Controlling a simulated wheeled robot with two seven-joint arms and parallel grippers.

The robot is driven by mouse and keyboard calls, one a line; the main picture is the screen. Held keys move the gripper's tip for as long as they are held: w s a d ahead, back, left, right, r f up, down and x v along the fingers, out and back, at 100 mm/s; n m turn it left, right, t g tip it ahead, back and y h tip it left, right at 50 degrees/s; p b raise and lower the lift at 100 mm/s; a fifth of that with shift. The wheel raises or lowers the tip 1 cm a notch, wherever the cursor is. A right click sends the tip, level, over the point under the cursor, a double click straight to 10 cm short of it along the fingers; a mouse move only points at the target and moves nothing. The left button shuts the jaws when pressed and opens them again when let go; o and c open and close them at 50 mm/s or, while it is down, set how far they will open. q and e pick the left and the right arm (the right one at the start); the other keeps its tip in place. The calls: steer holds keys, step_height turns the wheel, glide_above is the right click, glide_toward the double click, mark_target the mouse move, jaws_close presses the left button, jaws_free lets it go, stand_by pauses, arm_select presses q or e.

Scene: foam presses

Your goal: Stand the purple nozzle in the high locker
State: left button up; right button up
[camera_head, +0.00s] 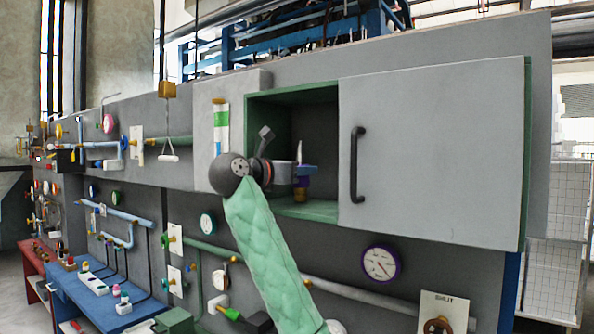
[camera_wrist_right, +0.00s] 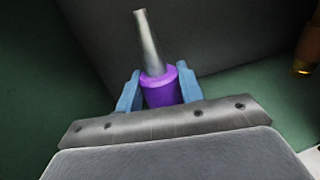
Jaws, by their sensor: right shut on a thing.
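The purple nozzle (camera_head: 302,182) has a purple base and a pale grey tapered tip pointing up. My right gripper (camera_head: 304,170) is shut on its base, inside the open left part of the high locker (camera_head: 292,97). In the right wrist view the nozzle (camera_wrist_right: 160,88) sits between the blue fingers of my right gripper (camera_wrist_right: 160,90), tip away from the palm. The locker has green edges and a dark inside. I cannot tell whether the nozzle's base touches the locker floor (camera_head: 312,210). My left gripper is not in view.
A grey door (camera_head: 440,150) with a black handle (camera_head: 356,165) covers the locker's right side. An amber thing (camera_head: 300,195) shows just below the nozzle, and an amber thing (camera_wrist_right: 308,50) stands at the right of the wrist view. Gauges and pipes line the wall below.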

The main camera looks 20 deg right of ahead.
steer(key=shift+a+f, duration=0.15)
steer(key=o, duration=1.2)
steer(key=shift+f, duration=0.1)
